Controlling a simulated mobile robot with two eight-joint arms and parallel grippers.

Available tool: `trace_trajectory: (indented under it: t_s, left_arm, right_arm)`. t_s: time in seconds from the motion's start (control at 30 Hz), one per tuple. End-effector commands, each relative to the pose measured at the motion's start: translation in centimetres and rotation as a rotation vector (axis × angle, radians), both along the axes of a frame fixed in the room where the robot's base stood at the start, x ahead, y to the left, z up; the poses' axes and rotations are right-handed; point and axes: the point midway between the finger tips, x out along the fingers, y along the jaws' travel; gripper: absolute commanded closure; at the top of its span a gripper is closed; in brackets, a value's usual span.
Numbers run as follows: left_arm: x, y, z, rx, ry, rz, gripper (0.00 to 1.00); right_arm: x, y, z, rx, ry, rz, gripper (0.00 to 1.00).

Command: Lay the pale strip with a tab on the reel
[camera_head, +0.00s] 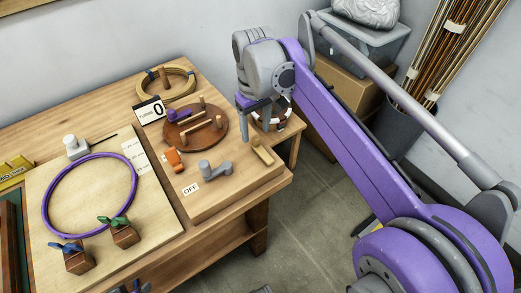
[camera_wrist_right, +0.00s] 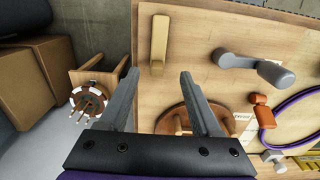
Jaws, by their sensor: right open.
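A pale wooden strip (camera_head: 262,149) lies near the right end of the bench; in the right wrist view it (camera_wrist_right: 159,36) shows a small tab-like block at its lower end. The round brown reel (camera_head: 218,137) with upright pegs sits on the bench to the left of the strip; part of it (camera_wrist_right: 170,118) shows behind my fingers in the right wrist view. A purple piece (camera_head: 178,115) is on the reel. My right gripper (camera_wrist_right: 160,72) is open and empty above the bench's right end, with the strip just beyond its fingertips. My left gripper is not in view.
A grey lever (camera_head: 214,168) by an OFF label and an orange piece (camera_head: 173,159) stand near the reel. A purple coil (camera_head: 45,205) lies on a pale board at left. A stool (camera_head: 290,132) with a white-and-dark ring stands behind the bench's right end, near boxes.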

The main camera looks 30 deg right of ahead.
Motion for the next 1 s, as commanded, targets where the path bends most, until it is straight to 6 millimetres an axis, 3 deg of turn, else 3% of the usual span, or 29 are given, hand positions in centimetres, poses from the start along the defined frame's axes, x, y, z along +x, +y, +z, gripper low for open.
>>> trace_trajectory:
  t_s: [0.3,0.6,0.9,1.0]
  left_arm:
    - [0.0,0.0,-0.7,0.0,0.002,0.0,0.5]
    - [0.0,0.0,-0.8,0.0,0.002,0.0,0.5]
    - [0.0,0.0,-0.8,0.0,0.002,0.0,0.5]
    - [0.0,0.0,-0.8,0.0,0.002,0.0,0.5]
  right_arm:
    - [0.5,-0.3,-4.5,0.0,0.0,0.0,0.35]
    - [0.5,-0.3,-4.9,0.0,-0.001,0.0,0.35]
    - [0.5,-0.3,-4.9,0.0,-0.001,0.0,0.87]
    - [0.5,-0.3,-4.9,0.0,-0.001,0.0,1.0]
